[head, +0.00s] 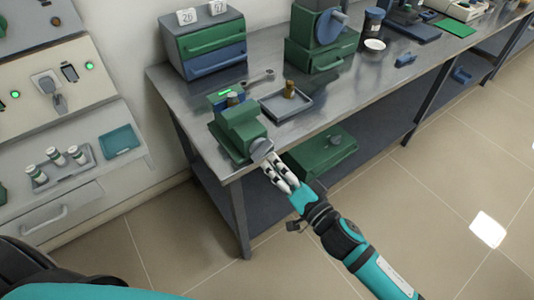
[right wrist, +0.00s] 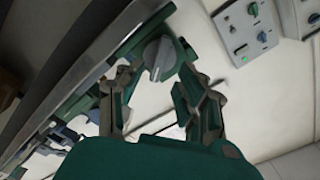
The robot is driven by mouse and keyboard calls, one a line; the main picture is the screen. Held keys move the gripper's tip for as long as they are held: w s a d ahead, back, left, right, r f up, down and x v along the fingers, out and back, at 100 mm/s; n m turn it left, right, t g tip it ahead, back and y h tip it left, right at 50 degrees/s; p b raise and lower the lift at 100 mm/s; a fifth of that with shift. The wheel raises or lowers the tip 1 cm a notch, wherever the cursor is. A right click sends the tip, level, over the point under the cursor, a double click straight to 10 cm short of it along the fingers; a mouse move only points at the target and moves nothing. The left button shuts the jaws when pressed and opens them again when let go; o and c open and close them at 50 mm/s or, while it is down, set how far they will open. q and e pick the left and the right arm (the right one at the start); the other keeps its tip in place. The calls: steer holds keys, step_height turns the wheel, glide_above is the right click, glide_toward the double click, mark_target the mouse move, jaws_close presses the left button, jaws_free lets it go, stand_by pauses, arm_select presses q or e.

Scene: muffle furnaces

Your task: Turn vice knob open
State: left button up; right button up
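The green vice (head: 238,124) stands at the near left corner of the metal workbench. Its round grey knob (head: 261,148) faces outward over the bench edge. My right gripper (head: 277,170) is just in front of the knob. In the right wrist view, the knob (right wrist: 159,58) has a raised grip bar and shows between and beyond the spread fingers of my right gripper (right wrist: 153,85). The fingers are open and hold nothing; I cannot tell whether they touch the knob. My left gripper is not in view.
The workbench (head: 180,92) holds a grey tray (head: 287,104), a wrench (head: 258,77), a drawer cabinet (head: 205,42) and a green machine (head: 320,50). A green box (head: 318,152) sits on the lower shelf. A furnace panel (head: 50,80) stands at left. The tiled floor is clear.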

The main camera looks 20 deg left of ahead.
mark_target(264, 154)
steer(key=x, duration=0.5)
jaws_close()
